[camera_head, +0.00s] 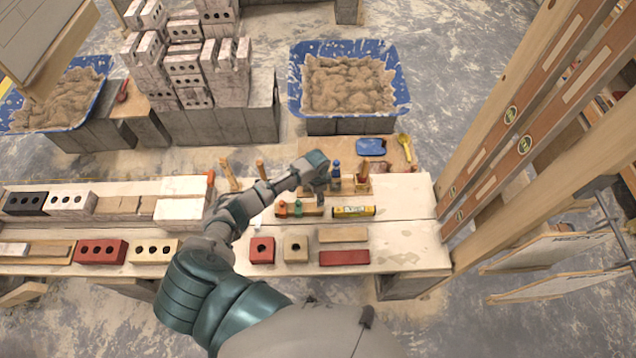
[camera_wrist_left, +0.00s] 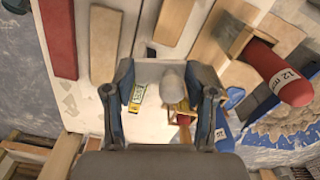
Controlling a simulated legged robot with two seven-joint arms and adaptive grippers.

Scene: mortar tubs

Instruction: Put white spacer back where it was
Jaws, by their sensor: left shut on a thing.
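My left gripper (camera_head: 322,186) is above the far part of the work table. In the left wrist view its two fingers (camera_wrist_left: 160,88) stand on either side of a pale grey-white cylinder (camera_wrist_left: 171,82), which looks like the white spacer. It is shut on this piece, though the contact is hard to see. A red spacer marked 12 (camera_wrist_left: 283,76) stands by a wooden holder (camera_wrist_left: 232,35). A blue spacer (camera_wrist_left: 222,126) shows beyond the right finger. My right gripper is not in view.
A yellow level (camera_head: 353,211) lies on the table, beside a wooden board with orange and green pieces (camera_head: 299,209). Bricks (camera_head: 262,250) line the near edge. Blue mortar tubs (camera_head: 398,92) stand behind. Upright timbers and levels (camera_head: 520,120) stand at the right.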

